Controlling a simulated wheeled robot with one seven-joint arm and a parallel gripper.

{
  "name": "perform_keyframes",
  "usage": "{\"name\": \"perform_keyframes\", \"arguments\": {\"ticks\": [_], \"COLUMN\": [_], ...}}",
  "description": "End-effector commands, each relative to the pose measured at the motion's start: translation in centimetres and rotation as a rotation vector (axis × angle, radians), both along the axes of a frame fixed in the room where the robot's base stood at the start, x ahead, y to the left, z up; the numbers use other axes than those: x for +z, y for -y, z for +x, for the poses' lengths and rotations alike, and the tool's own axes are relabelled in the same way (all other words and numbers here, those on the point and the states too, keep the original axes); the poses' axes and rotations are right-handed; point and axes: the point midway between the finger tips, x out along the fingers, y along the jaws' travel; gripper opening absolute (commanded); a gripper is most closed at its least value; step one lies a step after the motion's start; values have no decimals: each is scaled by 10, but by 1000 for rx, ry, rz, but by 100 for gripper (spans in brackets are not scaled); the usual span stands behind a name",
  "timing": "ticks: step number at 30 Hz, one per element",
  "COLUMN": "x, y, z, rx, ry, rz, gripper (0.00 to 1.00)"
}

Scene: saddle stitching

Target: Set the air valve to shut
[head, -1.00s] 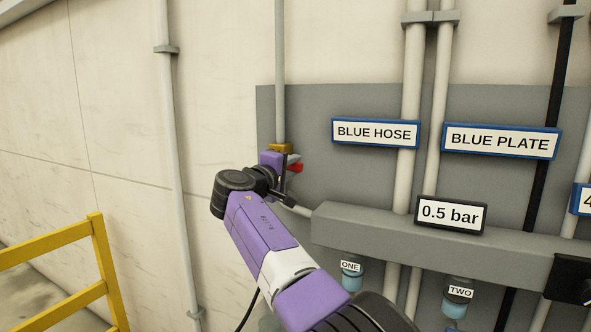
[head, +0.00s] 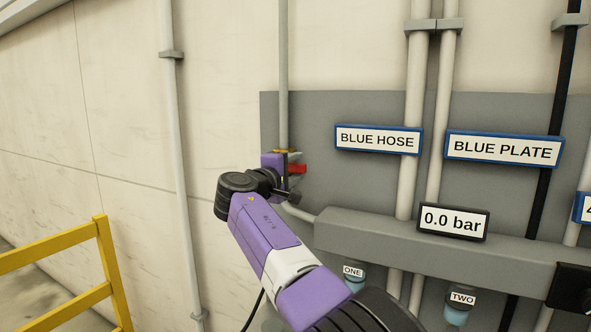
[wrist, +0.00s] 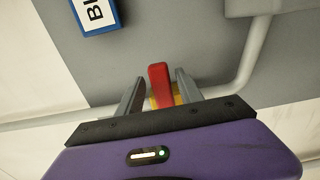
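The air valve's red lever (head: 297,169) points sideways to the right, across the vertical grey pipe, in the head view. Its yellow body (head: 285,152) is mostly hidden behind my gripper (head: 289,181). In the wrist view the red lever (wrist: 160,82) stands between the two fingers of my gripper (wrist: 159,76), with a narrow gap on each side. The gripper looks open around the lever, not clamped on it. The pressure display (head: 454,220) reads 0.0 bar.
The grey backing panel (head: 350,185) carries the BLUE HOSE sign (head: 378,140) and the BLUE PLATE sign (head: 503,149). A grey manifold box (head: 370,230) juts out right of the valve. A yellow railing (head: 105,265) stands at left.

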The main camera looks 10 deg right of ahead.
Motion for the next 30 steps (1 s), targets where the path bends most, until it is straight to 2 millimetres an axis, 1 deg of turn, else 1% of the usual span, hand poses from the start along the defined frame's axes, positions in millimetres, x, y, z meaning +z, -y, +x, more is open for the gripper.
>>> {"name": "perform_keyframes", "arguments": {"ticks": [10, 14, 20, 30], "x": [-2, -3, -5, -4], "y": [0, -3, -13, -37], "z": [0, -3, -16, -49], "rx": [-1, -1, 0, 0], "ry": [0, 1, 2, 1], "rz": [3, 3, 4, 3], "gripper": [45, 45, 45, 45]}}
